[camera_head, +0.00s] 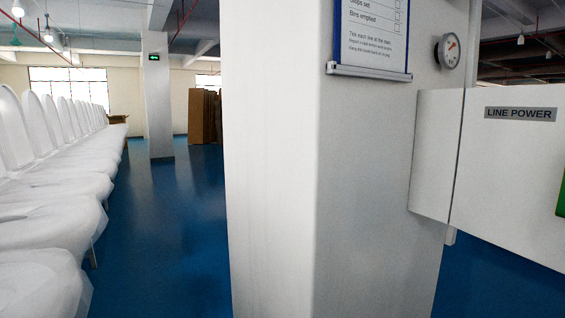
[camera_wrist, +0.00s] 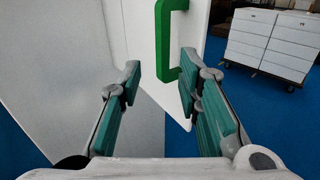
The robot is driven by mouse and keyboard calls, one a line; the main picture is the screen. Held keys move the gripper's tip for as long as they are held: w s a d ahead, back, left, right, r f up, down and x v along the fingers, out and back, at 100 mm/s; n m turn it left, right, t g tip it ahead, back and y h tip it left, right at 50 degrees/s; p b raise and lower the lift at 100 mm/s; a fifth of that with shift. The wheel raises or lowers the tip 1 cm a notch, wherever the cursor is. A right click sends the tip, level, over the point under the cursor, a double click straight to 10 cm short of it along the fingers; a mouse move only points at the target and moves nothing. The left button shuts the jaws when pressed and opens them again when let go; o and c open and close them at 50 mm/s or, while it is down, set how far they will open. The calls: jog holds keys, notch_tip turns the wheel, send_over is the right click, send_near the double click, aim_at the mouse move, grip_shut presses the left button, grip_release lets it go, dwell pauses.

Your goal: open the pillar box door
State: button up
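The pillar box (camera_head: 435,155) is a white box on the white pillar, at the right in the head view. Its door (camera_head: 505,175) carries a "LINE POWER" label (camera_head: 520,114). Only a sliver of its green handle (camera_head: 562,192) shows at the right edge. In the wrist view the upright green handle (camera_wrist: 163,40) stands out from the white door (camera_wrist: 185,100). My gripper (camera_wrist: 160,65) is open, its two fingers apart, with the handle's lower part seen between the fingertips. I cannot tell whether they touch it, or whether the door is ajar. My gripper is not in the head view.
The pillar (camera_head: 290,160) fills the middle of the head view, with a notice board (camera_head: 372,40) and a round gauge (camera_head: 449,50) on it. White toilets (camera_head: 50,190) line the left. Blue floor between is clear. Stacked white boxes (camera_wrist: 272,40) stand behind in the wrist view.

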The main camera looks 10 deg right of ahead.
jog(key=shift+s+a+r, duration=0.3)
jog(key=shift+s+a, duration=0.15)
jog(key=shift+s, duration=0.35)
jog(key=shift+s+a+r, duration=0.3)
jog(key=shift+s+a, duration=0.1)
jog(key=shift+s, duration=0.35)
